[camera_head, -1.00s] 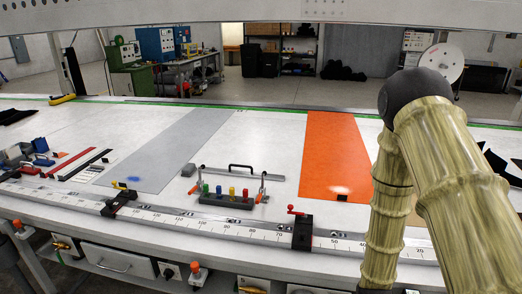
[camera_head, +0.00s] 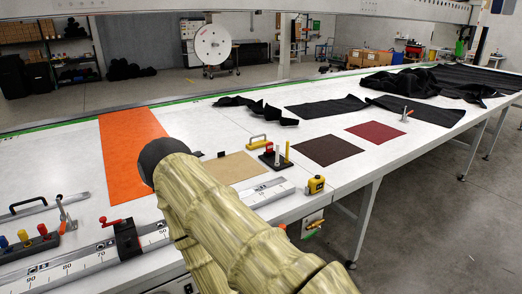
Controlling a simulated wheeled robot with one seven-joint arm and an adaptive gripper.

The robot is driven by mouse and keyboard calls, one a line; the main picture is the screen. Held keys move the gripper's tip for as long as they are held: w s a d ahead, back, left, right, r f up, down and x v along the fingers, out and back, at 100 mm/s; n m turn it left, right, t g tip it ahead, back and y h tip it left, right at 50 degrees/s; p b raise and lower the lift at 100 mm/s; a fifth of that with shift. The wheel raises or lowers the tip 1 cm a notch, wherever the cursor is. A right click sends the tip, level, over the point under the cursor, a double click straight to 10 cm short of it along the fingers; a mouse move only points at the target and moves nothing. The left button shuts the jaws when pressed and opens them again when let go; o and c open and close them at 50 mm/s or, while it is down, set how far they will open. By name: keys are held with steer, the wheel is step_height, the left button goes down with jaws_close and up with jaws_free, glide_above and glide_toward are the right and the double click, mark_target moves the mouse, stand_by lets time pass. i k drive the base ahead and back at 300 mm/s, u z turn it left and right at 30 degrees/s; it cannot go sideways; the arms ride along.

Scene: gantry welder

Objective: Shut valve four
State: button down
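No valve marked four can be made out. Below the table's front edge, in the head view, a small grey panel (camera_head: 312,223) carries a fitting with an orange-and-green handle (camera_head: 313,227); I cannot tell whether it is a valve or which number it has. A small orange-red knob (camera_head: 283,227) shows just left of it. My bamboo-patterned arm crosses the lower middle and hides part of the table's front edge. My gripper is not in view.
The long white table (camera_head: 85,175) runs to the far right. On it lie an orange sheet (camera_head: 130,150), dark cloth (camera_head: 425,82), a tan mat (camera_head: 235,170), a yellow tape measure (camera_head: 315,186) and a measuring rail (camera_head: 85,262). Open grey floor (camera_head: 450,235) lies at the lower right.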

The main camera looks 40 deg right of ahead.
mark_target(311, 234)
steer(key=k, duration=0.6)
steer(key=z, duration=0.8)
steer(key=i, duration=0.95)
steer(key=z, duration=0.9)
steer(key=i, duration=0.55)
steer(key=z, duration=0.15)
